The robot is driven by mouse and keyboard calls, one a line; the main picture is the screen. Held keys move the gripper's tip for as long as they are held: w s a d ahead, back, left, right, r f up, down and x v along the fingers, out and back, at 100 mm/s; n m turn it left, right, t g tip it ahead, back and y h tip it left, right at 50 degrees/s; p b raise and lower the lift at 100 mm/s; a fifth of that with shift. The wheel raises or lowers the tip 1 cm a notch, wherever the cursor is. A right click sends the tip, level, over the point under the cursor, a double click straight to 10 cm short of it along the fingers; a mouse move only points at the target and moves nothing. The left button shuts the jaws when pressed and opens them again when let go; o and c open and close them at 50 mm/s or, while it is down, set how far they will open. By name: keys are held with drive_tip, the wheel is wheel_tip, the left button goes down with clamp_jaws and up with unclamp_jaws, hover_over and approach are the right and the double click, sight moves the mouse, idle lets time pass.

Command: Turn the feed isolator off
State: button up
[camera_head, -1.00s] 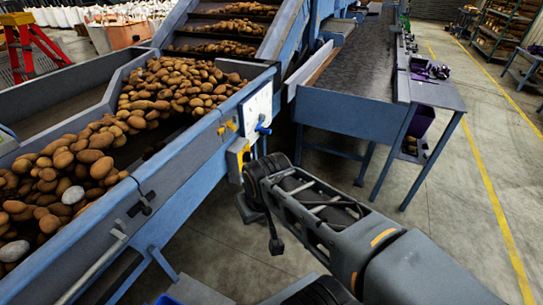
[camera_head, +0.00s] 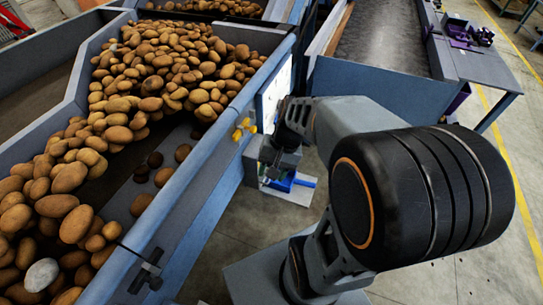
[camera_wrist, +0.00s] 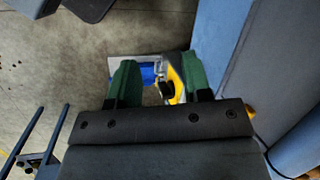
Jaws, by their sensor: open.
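In the wrist view a yellow fitting with a black knob (camera_wrist: 175,86) shows between the two green fingers of my gripper (camera_wrist: 159,66), nearer the right finger. It looks like the isolator, but its markings and switch position are too small to read. My gripper is open, and I cannot tell whether a finger touches the knob. In the head view my gripper (camera_head: 275,158) is beside the grader's blue side, below the white panel (camera_head: 274,94). My wrist hides the yellow fitting there.
Yellow levers (camera_head: 242,128) stick out beside the panel. The grader's blue side rail (camera_head: 205,165) runs close along my left, with potatoes (camera_head: 150,75) in the hopper. Blue parts on a white plate (camera_head: 290,192) show below my gripper. A conveyor table (camera_head: 365,85) stands beyond.

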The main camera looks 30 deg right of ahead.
drive_tip(key=w+d+f+m+t+y+b, duration=0.2)
drive_tip(key=d+f+m+t+y, duration=0.2)
drive_tip(key=d+f+m+t, duration=0.55)
drive_tip(key=w+d+f+m+t+y+b, duration=0.2)
drive_tip(key=w+d+f+m+t+y, duration=0.15)
drive_tip(key=d+f+m, duration=0.65)
drive_tip(key=w+a+r+m+p, duration=0.1)
drive_tip(key=w+a+r+m, duration=0.1)
drive_tip(key=w+a, duration=0.7)
drive_tip(key=shift+a+r+t, duration=0.4)
drive_tip(key=shift+a+r, duration=0.05)
drive_tip(key=shift+a, duration=0.6)
drive_tip(key=shift+s+y, duration=0.1)
drive_tip(key=shift+y, duration=0.15)
drive_tip(key=shift+c, duration=0.2)
clamp_jaws()
